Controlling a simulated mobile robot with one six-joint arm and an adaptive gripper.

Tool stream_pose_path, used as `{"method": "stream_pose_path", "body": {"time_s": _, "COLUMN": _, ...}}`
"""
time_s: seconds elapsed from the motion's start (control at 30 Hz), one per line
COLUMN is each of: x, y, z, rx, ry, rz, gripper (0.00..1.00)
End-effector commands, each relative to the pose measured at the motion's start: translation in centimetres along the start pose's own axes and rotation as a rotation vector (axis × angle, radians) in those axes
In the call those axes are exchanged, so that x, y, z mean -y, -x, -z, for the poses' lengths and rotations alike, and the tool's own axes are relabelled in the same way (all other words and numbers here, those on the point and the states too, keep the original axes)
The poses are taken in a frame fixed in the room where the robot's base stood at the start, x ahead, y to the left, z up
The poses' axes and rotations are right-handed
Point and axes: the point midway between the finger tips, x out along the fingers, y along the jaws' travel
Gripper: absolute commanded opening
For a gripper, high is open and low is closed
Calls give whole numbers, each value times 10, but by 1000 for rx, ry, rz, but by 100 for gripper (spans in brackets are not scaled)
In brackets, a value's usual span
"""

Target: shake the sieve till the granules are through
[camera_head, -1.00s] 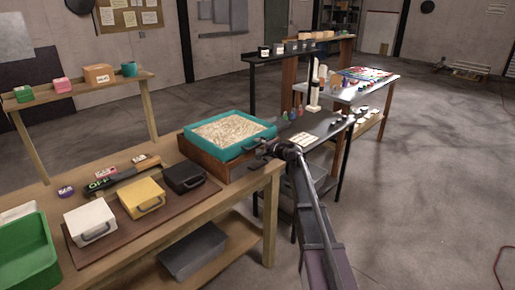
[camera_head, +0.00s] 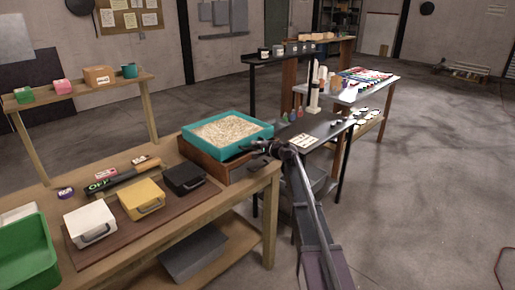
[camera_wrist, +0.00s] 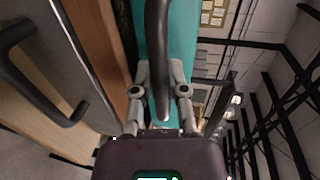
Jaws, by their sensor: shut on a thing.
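The sieve (camera_head: 262,137) is a teal square tray full of pale granules (camera_head: 225,129). It sits on a brown wooden box (camera_head: 212,171) at the right end of the workbench. My gripper (camera_head: 260,148) is at the sieve's right front side, shut on its dark handle. In the wrist view my gripper's fingers (camera_wrist: 163,85) close around the dark handle (camera_wrist: 158,40), with the teal sieve wall (camera_wrist: 181,40) behind it. The inside of the wooden box is hidden under the sieve.
Black (camera_head: 184,178), yellow (camera_head: 140,199) and white (camera_head: 90,225) cases stand on the workbench left of the box. A green bin (camera_head: 28,258) is at the far left. A dark table (camera_head: 318,130) with small items stands behind my arm. Open floor lies to the right.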

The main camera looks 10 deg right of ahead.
Motion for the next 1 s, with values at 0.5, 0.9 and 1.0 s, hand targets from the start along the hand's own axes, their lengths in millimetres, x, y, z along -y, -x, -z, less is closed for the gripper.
{"method": "stream_pose_path", "body": {"time_s": 0.5, "x": 10, "y": -44, "z": -1, "rx": 2, "ry": -1, "rz": 1, "gripper": 0}}
{"method": "stream_pose_path", "body": {"time_s": 0.9, "x": 9, "y": -43, "z": 0, "rx": 1, "ry": 0, "rz": 0, "gripper": 54}}
{"method": "stream_pose_path", "body": {"time_s": 1.0, "x": 9, "y": -42, "z": 0, "rx": 1, "ry": 0, "rz": 0, "gripper": 54}}
